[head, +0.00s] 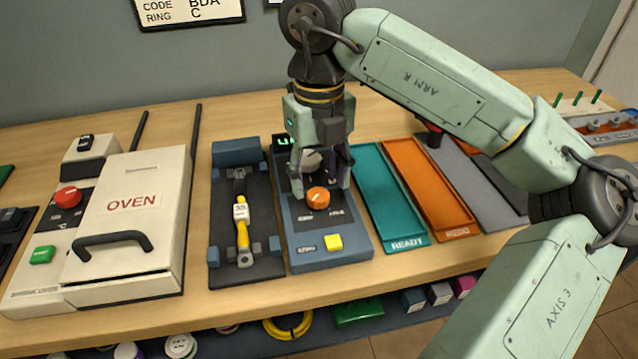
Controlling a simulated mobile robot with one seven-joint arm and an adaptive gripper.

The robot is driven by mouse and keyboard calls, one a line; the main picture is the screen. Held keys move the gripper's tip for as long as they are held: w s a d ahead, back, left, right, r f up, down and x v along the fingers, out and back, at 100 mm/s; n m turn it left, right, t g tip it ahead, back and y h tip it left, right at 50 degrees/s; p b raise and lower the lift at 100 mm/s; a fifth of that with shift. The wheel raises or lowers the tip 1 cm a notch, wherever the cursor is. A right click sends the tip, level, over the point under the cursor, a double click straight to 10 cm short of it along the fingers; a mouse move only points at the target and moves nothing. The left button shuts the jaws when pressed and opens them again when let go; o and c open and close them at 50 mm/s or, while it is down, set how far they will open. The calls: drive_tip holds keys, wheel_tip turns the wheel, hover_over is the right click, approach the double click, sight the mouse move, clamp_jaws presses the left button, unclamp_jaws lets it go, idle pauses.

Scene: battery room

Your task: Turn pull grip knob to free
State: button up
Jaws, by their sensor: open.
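An orange round knob (318,198) with a pale pointer mark sits on the top of a blue-grey control box (331,257). The lettering around the knob is too small to read, so I cannot tell its set position. My gripper (322,185) points down over the box with its fingers apart and nothing held. The fingers are close to the knob, one on either side and seemingly a little behind it. I cannot tell whether they touch it. A grey round part (312,161) shows between the fingers.
A dark fixture (222,272) holding a yellow-handled, tagged part (242,236) stands left of the box. A teal READY tray (404,246) and an orange tray (452,232) lie to the right. A white oven (130,205) stands further left. The bench front (205,307) is clear.

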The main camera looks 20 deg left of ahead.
sight(319, 194)
drive_tip(key=shift+f, duration=1.55)
drive_tip(key=c, duration=1.1)
drive_tip(key=shift+c, duration=0.2)
